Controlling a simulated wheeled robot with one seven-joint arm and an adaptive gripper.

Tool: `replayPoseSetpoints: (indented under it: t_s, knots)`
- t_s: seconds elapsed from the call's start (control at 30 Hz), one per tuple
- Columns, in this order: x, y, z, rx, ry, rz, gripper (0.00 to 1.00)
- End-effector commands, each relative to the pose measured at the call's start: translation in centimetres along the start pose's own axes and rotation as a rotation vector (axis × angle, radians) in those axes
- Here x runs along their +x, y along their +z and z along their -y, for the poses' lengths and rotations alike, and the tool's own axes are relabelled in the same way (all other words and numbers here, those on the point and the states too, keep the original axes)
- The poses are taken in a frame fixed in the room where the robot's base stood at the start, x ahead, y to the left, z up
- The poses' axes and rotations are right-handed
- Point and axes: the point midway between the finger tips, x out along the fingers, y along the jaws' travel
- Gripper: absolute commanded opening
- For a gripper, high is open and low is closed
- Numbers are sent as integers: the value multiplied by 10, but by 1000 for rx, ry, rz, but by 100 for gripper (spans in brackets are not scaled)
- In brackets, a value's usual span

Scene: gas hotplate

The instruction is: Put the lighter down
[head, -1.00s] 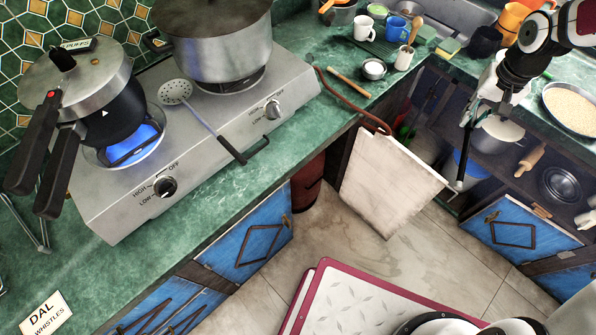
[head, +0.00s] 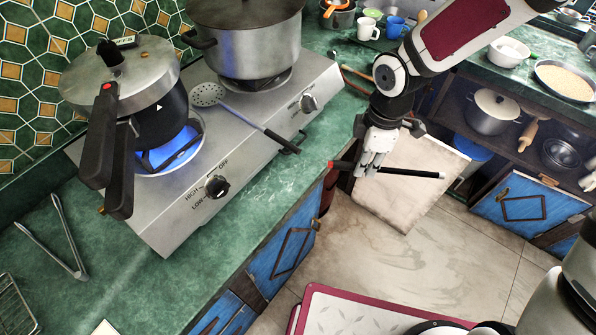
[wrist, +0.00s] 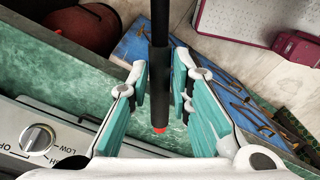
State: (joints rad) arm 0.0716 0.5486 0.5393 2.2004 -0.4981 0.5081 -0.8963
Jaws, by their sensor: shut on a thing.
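The lighter (head: 412,172) is a thin black stick with a red end and a pale tip. My gripper (head: 367,168) is shut on it and holds it nearly level in the head view, in front of the counter's edge. In the wrist view the lighter (wrist: 159,60) stands between the teal finger pads of my gripper (wrist: 158,88), its red end toward the camera. The green counter (head: 255,240) lies to the left of the lighter in the head view. The contact between pads and lighter is partly hidden.
The gas hotplate (head: 245,165) has a lit left burner under a pressure cooker (head: 160,110) and a large pot (head: 245,45) at the back. A skimmer (head: 250,120) lies across it. Tongs (head: 60,240) lie at left. The front counter strip is clear.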

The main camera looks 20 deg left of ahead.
Motion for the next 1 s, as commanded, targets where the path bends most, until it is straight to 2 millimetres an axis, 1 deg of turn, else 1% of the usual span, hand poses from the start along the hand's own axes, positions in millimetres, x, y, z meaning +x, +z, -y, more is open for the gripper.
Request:
replayPoseSetpoints:
  t_s: [0.03, 0.1, 0.2, 0.3, 0.43, 0.57, 0.63, 1.0]
  knots:
    - [9, -10, 10, -146, -5, 8, 0]
    - [16, -21, 26, -349, -10, 17, 0]
    - [24, -32, 48, -605, -15, 26, 0]
    - [30, -38, 65, -805, -16, 33, 0]
    - [34, -42, 79, -958, -16, 38, 0]
    - [36, -52, 79, -1014, -14, 38, 0]
    - [38, -64, 74, -1019, -15, 38, 0]
    - [49, -145, 38, -1015, -16, 37, 0]
